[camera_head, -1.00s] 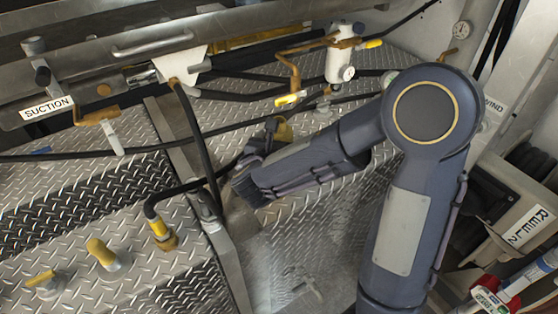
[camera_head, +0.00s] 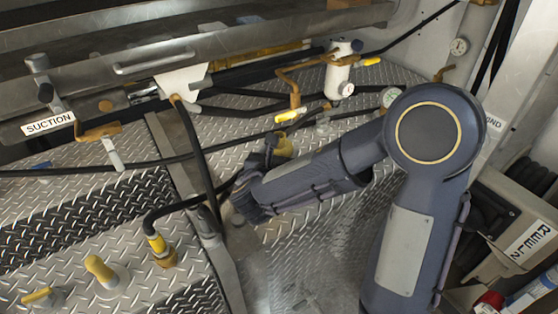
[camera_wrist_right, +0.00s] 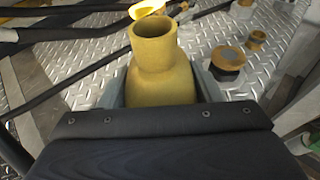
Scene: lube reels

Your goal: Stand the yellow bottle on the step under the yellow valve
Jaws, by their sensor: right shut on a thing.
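The yellow bottle (camera_head: 284,146) shows as a small patch beyond my right gripper (camera_head: 272,152) in the head view. In the right wrist view the bottle (camera_wrist_right: 154,62) is open-necked and roughly upright between the fingers of my right gripper (camera_wrist_right: 160,88), which is shut on it. Its lower part is hidden by the gripper. The yellow valve handle (camera_head: 290,115) is just above the bottle in the head view, and a bright yellow part (camera_wrist_right: 146,8) shows behind its mouth in the wrist view. The diamond-plate step (camera_head: 345,200) lies below. I cannot tell whether the bottle touches it. My left gripper is not in view.
Black hoses (camera_head: 190,150) cross near the gripper. A yellow-collared hose fitting (camera_head: 158,246) and yellow-capped fittings (camera_head: 102,270) stand at the lower left. A white cylinder (camera_head: 338,75) stands behind. Brass-topped fittings (camera_wrist_right: 228,60) stand right of the bottle in the wrist view.

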